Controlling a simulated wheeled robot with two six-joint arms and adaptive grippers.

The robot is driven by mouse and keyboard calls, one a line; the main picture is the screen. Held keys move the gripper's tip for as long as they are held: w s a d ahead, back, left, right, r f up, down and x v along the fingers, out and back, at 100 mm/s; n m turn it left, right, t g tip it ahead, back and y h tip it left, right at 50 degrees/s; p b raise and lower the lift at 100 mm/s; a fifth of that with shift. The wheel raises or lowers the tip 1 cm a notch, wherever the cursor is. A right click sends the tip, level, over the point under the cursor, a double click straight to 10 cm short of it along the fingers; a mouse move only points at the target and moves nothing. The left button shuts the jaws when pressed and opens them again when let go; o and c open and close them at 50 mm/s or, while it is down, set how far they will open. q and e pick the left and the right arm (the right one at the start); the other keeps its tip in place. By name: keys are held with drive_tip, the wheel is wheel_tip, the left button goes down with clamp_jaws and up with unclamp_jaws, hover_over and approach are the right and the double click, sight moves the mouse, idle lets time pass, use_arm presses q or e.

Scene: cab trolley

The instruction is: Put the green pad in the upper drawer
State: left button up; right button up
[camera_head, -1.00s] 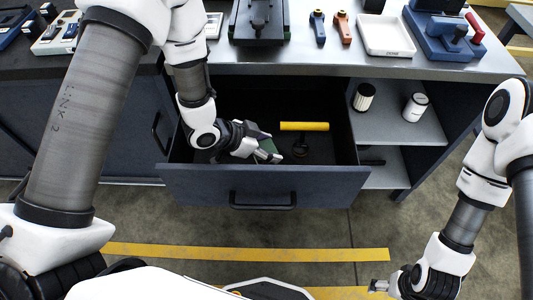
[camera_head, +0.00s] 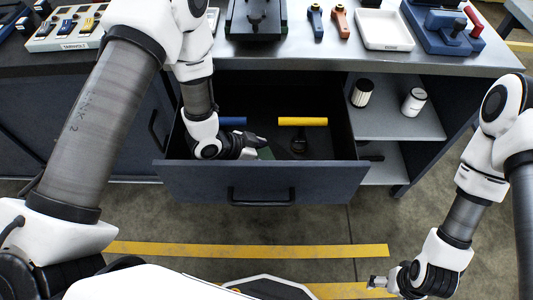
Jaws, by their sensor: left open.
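The upper drawer (camera_head: 330,180) is pulled out below the worktop. The green pad (camera_head: 266,153) is inside it, low behind the drawer front; only a small part shows beside my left gripper. My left gripper (camera_head: 262,143) is open and reaches into the drawer, just above and left of the pad. Whether they touch cannot be told. My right gripper (camera_head: 376,282) is at the lower right, over the floor and away from the drawer; its jaws are too small to read.
A yellow cylinder (camera_head: 302,121), a blue cylinder (camera_head: 232,121) and a dark object (camera_head: 299,142) lie in the drawer. A white tray (camera_head: 384,30) and several tools are on the worktop (camera_head: 340,57).

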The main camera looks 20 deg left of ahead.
use_arm(q)
drive_tip(key=shift+r, duration=0.3)
drive_tip(key=v, duration=0.7)
drive_tip(key=shift+s+a+p, duration=0.15)
drive_tip(key=shift+p, duration=0.15)
idle(0.5)
